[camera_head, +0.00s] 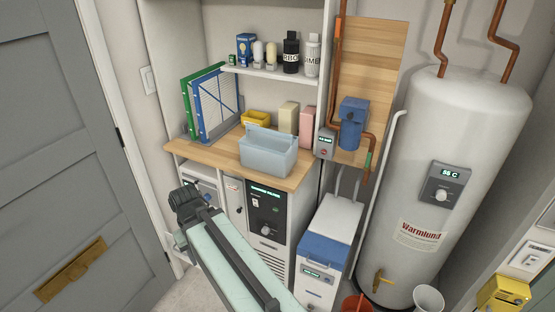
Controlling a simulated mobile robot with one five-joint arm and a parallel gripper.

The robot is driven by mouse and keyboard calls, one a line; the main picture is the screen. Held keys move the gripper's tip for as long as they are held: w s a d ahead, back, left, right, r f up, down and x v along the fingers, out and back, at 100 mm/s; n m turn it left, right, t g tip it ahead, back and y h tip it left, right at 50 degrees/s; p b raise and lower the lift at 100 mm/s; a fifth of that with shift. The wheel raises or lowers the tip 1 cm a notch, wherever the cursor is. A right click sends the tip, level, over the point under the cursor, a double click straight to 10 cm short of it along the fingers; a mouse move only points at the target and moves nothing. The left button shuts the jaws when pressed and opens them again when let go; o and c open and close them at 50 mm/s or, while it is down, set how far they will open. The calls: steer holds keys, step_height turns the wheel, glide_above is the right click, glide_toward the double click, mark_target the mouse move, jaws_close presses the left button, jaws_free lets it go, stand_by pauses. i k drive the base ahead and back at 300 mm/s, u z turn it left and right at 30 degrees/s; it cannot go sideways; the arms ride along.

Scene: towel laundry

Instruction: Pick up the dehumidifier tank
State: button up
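A pale blue, translucent, open-topped tub (268,158) stands upright on the wooden counter (215,152), near its front right edge. It looks like the dehumidifier tank, but I can read no label on it. My gripper (186,203) is at the far end of my mint and dark arm, in front of the counter and lower left of the tub in the picture. It is apart from the tub. Its fingers are too small and dark to tell open from shut.
A dark-fronted appliance (266,215) stands under the counter. A blue-topped white unit (325,244) and a tall water heater (450,140) stand right. A grey door (60,130) is left.

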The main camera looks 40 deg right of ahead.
mark_target(268, 151)
steer(key=u, duration=0.15)
steer(key=i, duration=1.15)
steer(key=u, duration=0.15)
